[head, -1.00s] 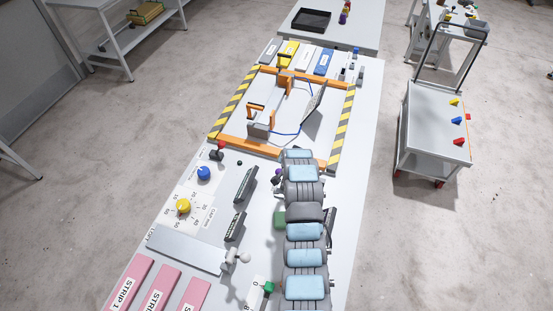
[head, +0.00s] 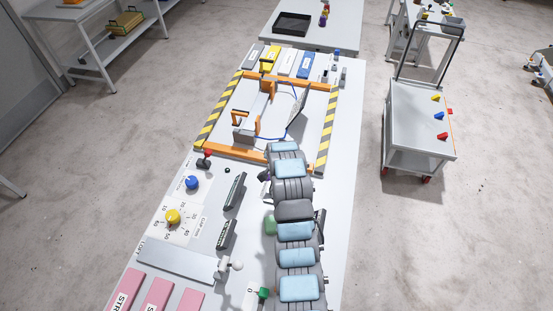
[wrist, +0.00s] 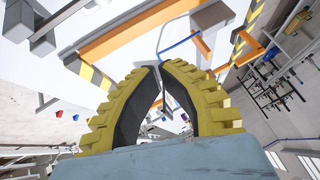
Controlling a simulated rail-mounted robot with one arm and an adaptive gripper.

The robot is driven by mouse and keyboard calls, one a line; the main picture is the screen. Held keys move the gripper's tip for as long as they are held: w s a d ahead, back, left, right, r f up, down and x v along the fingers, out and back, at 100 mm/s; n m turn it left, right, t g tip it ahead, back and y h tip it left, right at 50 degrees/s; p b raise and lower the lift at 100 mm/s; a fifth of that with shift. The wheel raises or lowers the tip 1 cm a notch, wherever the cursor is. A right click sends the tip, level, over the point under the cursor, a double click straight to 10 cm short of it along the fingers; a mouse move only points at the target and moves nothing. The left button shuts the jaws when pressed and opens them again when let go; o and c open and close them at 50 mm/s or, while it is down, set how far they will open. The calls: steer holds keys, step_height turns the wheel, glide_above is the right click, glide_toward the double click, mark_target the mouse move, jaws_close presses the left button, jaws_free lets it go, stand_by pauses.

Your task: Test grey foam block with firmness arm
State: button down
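The grey foam block (head: 255,55) lies at the left end of a row of labelled blocks at the bench's far end, in the head view. My gripper (wrist: 160,68) shows in the wrist view with two curved yellow fingers and dark inner pads. The fingertips are close but a gap shows between them, with nothing held. In the head view the gripper is hidden beyond my own grey and light-blue arm. I cannot tell which part is the firmness arm.
Beside the grey block lie yellow (head: 272,60), white (head: 288,63) and blue (head: 306,65) blocks. Before them stands an orange frame (head: 246,150) with striped sides. Blue (head: 192,182) and yellow (head: 173,216) knobs are on the left. A trolley (head: 420,120) stands right.

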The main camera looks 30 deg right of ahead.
steer(key=s+a+r+b, duration=0.2)
steer(key=s+a+r, duration=0.1)
steer(key=r, duration=0.4)
steer(key=shift+s+a, duration=0.2)
steer(key=shift+a, duration=0.1)
